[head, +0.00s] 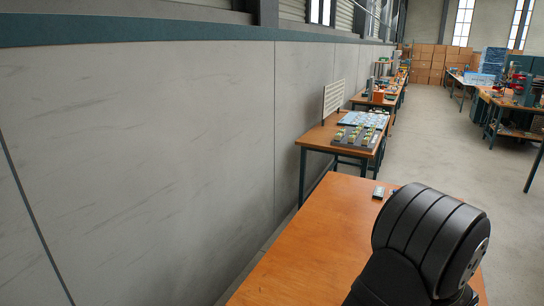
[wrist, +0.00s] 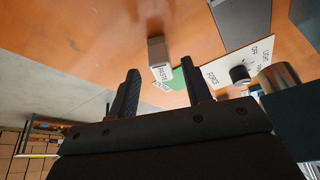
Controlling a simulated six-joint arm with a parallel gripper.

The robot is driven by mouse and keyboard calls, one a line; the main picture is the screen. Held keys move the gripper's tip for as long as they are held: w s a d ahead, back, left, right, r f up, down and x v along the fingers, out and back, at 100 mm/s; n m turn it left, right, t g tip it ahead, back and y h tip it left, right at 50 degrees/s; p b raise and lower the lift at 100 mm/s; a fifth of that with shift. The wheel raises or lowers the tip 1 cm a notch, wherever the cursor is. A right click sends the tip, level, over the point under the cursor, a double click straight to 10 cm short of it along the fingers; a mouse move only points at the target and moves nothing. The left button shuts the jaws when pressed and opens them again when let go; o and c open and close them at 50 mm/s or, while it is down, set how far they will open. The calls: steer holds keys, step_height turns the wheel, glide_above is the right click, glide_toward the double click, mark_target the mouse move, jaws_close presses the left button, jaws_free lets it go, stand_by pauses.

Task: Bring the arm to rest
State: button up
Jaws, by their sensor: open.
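My gripper (wrist: 160,66) shows in the wrist view with two dark textured fingers spread apart and nothing between them. It is over or near a wooden bench top (wrist: 90,30). A small pale box (wrist: 158,53) with a partly readable label stands just beyond the fingertips, beside a green patch (wrist: 177,78). In the head view a large black rounded part of my arm stands at the lower right over the bench (head: 315,235). My gripper is not visible there.
In the wrist view, a white panel with a black knob (wrist: 240,74) and printed words lies right of the fingers, near a metal cylinder (wrist: 284,77) and a dark grey block (wrist: 243,20). In the head view, a grey wall (head: 140,150) runs along the left. Much of the bench's left part is bare.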

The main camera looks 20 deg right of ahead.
steer(key=v, duration=0.8)
steer(key=x, duration=1.2)
steer(key=shift+f, duration=0.1)
step_height(320, 180, up, 5)
steer(key=shift+d+f, duration=0.1)
steer(key=s+a+r, duration=0.3)
steer(key=s+r, duration=0.4)
steer(key=s, duration=0.5)
steer(key=w+a+r+n, duration=0.1)
steer(key=w+a+r, duration=0.15)
steer(key=w, duration=0.55)
steer(key=w+a+r+n+t, duration=0.1)
steer(key=w+a+n, duration=0.1)
steer(key=w+a, duration=0.35)
steer(key=w+a+r+n, duration=0.1)
steer(key=w+r, duration=0.1)
steer(key=w, duration=0.7)
steer(key=w+a+f+n+t+y, duration=0.1)
steer(key=w+a+n, duration=0.2)
steer(key=w+a, duration=1)
steer(key=shift+w+f+y, duration=0.25)
steer(key=shift+w+y, duration=0.15)
steer(key=shift+w, duration=0.35)
